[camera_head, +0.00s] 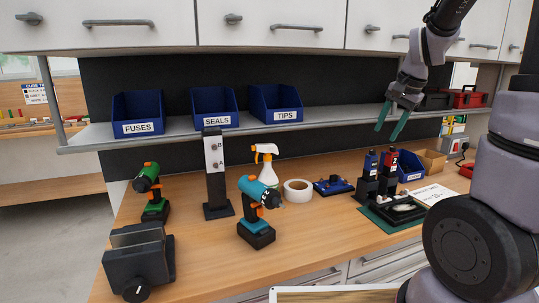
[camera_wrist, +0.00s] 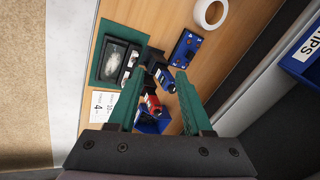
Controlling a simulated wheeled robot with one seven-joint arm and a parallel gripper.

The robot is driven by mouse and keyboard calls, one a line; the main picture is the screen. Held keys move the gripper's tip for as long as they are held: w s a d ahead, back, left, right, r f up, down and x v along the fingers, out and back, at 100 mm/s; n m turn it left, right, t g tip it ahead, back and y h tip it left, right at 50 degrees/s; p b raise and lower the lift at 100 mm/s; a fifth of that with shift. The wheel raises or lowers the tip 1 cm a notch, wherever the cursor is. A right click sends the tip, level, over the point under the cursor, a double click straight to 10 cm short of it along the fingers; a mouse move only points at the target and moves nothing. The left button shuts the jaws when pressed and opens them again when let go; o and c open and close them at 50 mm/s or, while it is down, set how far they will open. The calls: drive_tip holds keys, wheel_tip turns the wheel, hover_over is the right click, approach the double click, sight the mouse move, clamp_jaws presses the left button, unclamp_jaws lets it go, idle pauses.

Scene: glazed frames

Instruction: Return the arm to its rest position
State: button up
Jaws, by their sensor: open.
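My gripper (camera_head: 392,118) shows at the upper right in the head view, raised above the workbench and in front of the shelf. Its two green fingers are apart with nothing between them. In the wrist view my gripper (camera_wrist: 160,88) points down towards the bench, its green fingers spread. Past the fingers lie the green mat (camera_wrist: 97,72), a black bottle with a red band (camera_wrist: 152,104) and a blue bin, all below and apart from the fingers. My arm reaches up along the right side of the head view.
The workbench (camera_head: 310,230) holds a green drill (camera_head: 150,190), a teal drill (camera_head: 258,205), a spray bottle (camera_head: 267,168), a tape roll (camera_head: 297,190) and two bottles in a black stand (camera_head: 368,185). The shelf (camera_head: 330,122) carries blue bins (camera_head: 277,103). White cabinets (camera_head: 270,25) hang above.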

drive_tip(key=s+a+r+n+t, duration=0.1)
drive_tip(key=s+a+r+n, duration=0.2)
drive_tip(key=s, duration=0.5)
drive_tip(key=s+a+r+n+t, duration=0.2)
drive_tip(key=s+a+r, duration=0.3)
drive_tip(key=s+r, duration=0.2)
drive_tip(key=shift+s+a+n+y, duration=0.15)
drive_tip(key=shift+s+n+y, duration=0.2)
drive_tip(key=shift+s, duration=0.95)
